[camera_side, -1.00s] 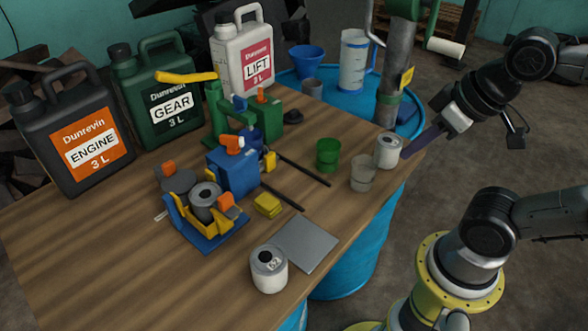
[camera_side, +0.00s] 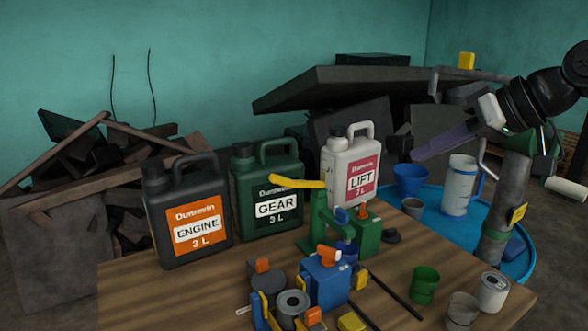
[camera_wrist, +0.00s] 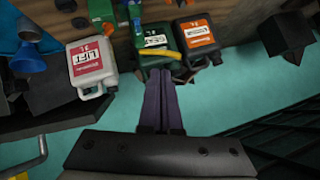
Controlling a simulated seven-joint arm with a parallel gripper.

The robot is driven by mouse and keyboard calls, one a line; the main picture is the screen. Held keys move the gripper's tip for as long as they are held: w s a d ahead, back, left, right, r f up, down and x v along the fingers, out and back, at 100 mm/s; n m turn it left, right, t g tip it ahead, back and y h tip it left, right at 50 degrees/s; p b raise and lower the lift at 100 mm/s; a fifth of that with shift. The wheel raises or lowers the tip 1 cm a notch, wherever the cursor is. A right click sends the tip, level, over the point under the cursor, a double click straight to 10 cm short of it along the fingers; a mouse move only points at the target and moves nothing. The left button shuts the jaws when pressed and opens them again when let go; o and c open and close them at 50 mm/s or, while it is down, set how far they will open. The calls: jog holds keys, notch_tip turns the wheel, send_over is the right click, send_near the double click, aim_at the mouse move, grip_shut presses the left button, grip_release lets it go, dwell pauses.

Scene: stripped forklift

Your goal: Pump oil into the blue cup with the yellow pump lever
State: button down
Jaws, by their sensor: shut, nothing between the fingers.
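The yellow pump lever (camera_side: 297,182) sits on top of a green pump (camera_side: 325,222) on the wooden table. It points left in front of the dark green GEAR can. The lever also shows in the wrist view (camera_wrist: 158,54), beyond my fingertips. My gripper (camera_side: 415,156) is high at the right, its purple fingers shut and empty, pointing left and apart from the lever. In the wrist view its fingers (camera_wrist: 162,78) lie together.
The ENGINE (camera_side: 188,212), GEAR (camera_side: 266,190) and LIFT (camera_side: 351,168) cans stand at the back of the table. A blue box (camera_side: 325,280), a green cup (camera_side: 423,285) and a white can (camera_side: 493,292) are in front. A grey post (camera_side: 505,205) rises at the right.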

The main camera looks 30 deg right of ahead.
jog(key=w+a, duration=0.2)
jog(key=w, duration=0.7)
jog(key=w+a+f+m+y, duration=0.1)
jog(key=w+a, duration=0.1)
jog(key=w, duration=0.7)
jog(key=shift+g+y, duration=0.3)
jog(key=shift+f, duration=0.1)
send_over(298, 181)
jog(key=s+a, duration=0.2)
notch_tip(298, 181, down, 8)
jog(key=f, duration=0.1)
jog(key=shift+a+f, duration=0.2)
jog(key=shift+f, duration=0.05)
jog(key=shift+a+f, duration=0.1)
